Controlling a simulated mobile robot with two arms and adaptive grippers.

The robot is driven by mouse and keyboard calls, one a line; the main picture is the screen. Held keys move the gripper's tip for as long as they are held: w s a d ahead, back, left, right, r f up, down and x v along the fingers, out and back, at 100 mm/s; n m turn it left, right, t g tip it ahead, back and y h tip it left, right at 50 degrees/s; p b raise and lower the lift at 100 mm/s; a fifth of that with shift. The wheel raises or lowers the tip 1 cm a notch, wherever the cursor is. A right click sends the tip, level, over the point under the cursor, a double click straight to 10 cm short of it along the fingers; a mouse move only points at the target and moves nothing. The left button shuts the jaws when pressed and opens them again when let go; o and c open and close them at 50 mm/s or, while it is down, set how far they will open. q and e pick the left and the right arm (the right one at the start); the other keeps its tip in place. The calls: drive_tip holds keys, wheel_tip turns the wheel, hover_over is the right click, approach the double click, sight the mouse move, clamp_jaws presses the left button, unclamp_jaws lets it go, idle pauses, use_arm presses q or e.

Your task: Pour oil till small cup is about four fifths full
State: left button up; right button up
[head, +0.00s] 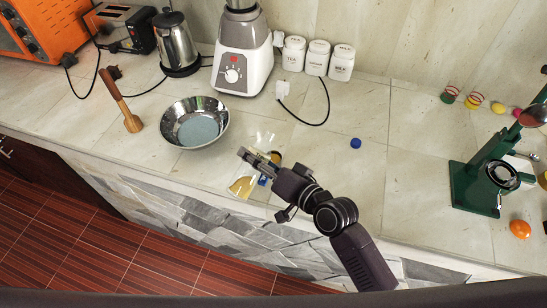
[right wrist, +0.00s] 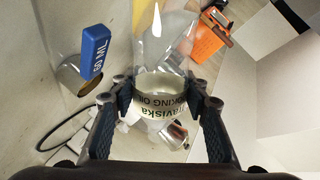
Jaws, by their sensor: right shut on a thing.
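My right gripper (head: 259,160) is shut on a clear oil bottle (head: 263,138) near the counter's front edge. In the right wrist view the fingers (right wrist: 160,103) close around the bottle's label (right wrist: 158,88), which reads "cooking oil". The bottle's exact tilt and its mouth are hard to make out. Close beside it stands a small clear cup with golden oil in it (head: 243,187); it also shows in the right wrist view (right wrist: 72,82), with a blue "50 ML" piece (right wrist: 94,52). The oil level cannot be read exactly. My left gripper is out of view.
A metal bowl (head: 213,143) stands left of the bottle. A blue cap (head: 355,143) lies to the right. A blender (head: 242,65) and white canisters (head: 318,58) stand behind. A green stand (head: 475,187) is at far right.

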drive_tip(key=shift+s+a+f+m+b, duration=0.15)
drive_tip(key=shift+f+m+b, duration=0.15)
drive_tip(key=shift+f+m, duration=0.25)
idle(1.9)
drive_tip(key=shift+s+r+m+g+p, duration=0.1)
drive_tip(key=shift+r+m+g+p, duration=0.15)
drive_tip(key=shift+m+g, duration=0.35)
idle(1.9)
drive_tip(key=shift+r+m+g+y+p, duration=0.1)
drive_tip(key=shift+m+g+y+p, duration=0.3)
drive_tip(key=shift+m+p, duration=0.5)
idle(2.2)
